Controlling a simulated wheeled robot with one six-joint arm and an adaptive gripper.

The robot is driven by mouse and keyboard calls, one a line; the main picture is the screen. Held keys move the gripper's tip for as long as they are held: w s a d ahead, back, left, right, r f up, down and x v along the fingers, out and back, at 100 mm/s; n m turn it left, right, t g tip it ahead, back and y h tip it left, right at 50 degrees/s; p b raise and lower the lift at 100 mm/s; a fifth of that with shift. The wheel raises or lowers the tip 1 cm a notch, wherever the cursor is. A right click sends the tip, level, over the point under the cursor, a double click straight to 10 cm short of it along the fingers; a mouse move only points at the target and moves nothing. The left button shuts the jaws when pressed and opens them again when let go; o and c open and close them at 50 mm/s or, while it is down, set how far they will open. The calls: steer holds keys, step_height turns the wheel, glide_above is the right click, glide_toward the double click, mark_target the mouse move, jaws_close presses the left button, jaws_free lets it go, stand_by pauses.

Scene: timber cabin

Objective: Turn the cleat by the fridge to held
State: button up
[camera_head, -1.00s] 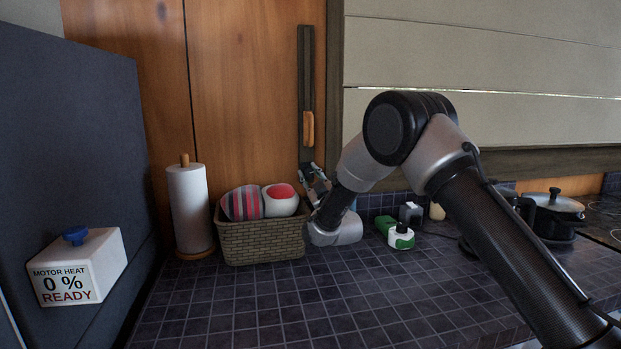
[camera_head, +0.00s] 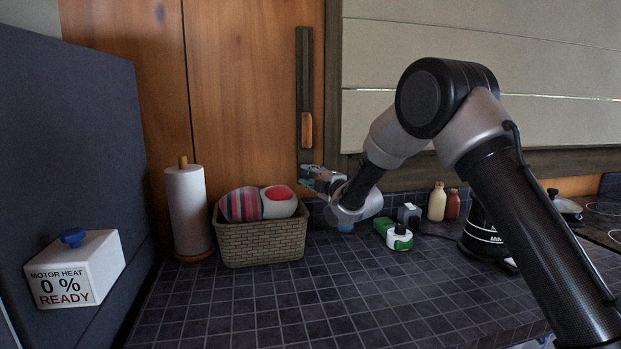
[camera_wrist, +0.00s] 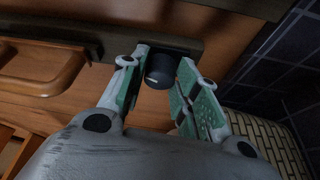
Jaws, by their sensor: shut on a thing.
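A dark vertical strip (camera_head: 304,75) is fixed to the wooden wall panel, with a tan wooden piece (camera_head: 306,131) on its lower part. In the wrist view the strip (camera_wrist: 90,42) runs across the top and the wooden piece (camera_wrist: 45,72) lies at left. A round black knob (camera_wrist: 159,72) with a short white line sits at the strip's end. I cannot tell for sure which part is called the cleat. My gripper (camera_head: 308,173) is at the strip's lower end. In the wrist view its fingers (camera_wrist: 161,65) are shut on the knob, one on each side.
A green-white item (camera_head: 394,234) and bottles (camera_head: 437,202) stand at right. The front counter (camera_head: 260,315) is clear.

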steer(key=shift+r+n+g+h, duration=0.1)
steer(key=shift+n+g+h, duration=0.5)
steer(key=shift+n, duration=1.5)
steer(key=o, duration=1)
steer(key=v, duration=1.2)
